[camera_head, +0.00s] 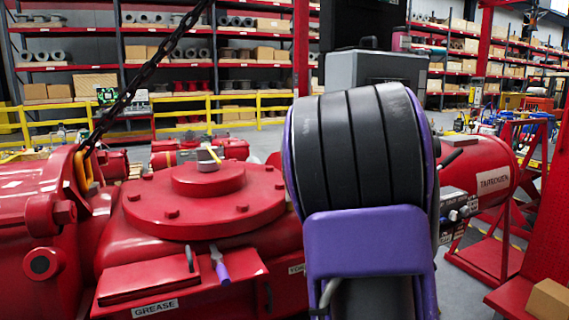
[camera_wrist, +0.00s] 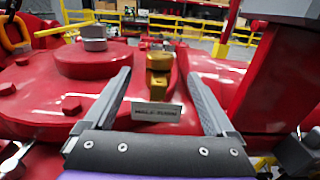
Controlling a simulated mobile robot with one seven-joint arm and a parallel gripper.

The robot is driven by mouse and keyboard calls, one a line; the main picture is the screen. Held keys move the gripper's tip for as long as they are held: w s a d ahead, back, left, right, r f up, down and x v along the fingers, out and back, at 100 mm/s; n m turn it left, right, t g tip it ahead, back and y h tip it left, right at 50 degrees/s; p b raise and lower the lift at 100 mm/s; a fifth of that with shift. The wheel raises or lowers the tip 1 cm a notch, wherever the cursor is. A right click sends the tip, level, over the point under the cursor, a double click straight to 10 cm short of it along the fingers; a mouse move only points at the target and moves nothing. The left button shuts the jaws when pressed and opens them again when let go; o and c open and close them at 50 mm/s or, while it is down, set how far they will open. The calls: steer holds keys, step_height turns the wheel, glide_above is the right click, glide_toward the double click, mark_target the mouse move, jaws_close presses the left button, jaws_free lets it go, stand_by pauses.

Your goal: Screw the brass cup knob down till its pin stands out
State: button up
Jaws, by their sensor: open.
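The brass cup knob (camera_wrist: 159,62) stands upright on the red actuator body (camera_wrist: 215,70) in the wrist view. It has a wider upper part and a narrower part below. No pin can be made out at this size. My gripper (camera_wrist: 159,74) is open, its two grey fingers spread left and right of the knob as seen in the picture. The knob appears beyond the fingertips or level with them; I cannot tell which, and I see no contact. In the head view my purple and black arm covers the area where the knob and gripper would be.
A label plate (camera_wrist: 156,112) sits in front of the knob. A round bolted red cover (camera_head: 205,200) is at left, with a purple-handled tool (camera_head: 219,266) below it. A red upright (camera_wrist: 262,75) stands close to the right finger. A chain (camera_head: 150,68) hangs at upper left.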

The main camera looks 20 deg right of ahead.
steer(key=w+p, duration=0.1)
steer(key=w, duration=0.6)
steer(key=shift+w+a, duration=0.1)
steer(key=shift+w, duration=0.05)
steer(key=shift+c, duration=0.3)
steer(key=c, duration=1.3)
steer(key=shift+f, duration=0.15)
steer(key=shift+a+f+h+b, duration=0.1)
steer(key=shift+h+b, duration=0.2)
steer(key=shift+b, duration=0.8)
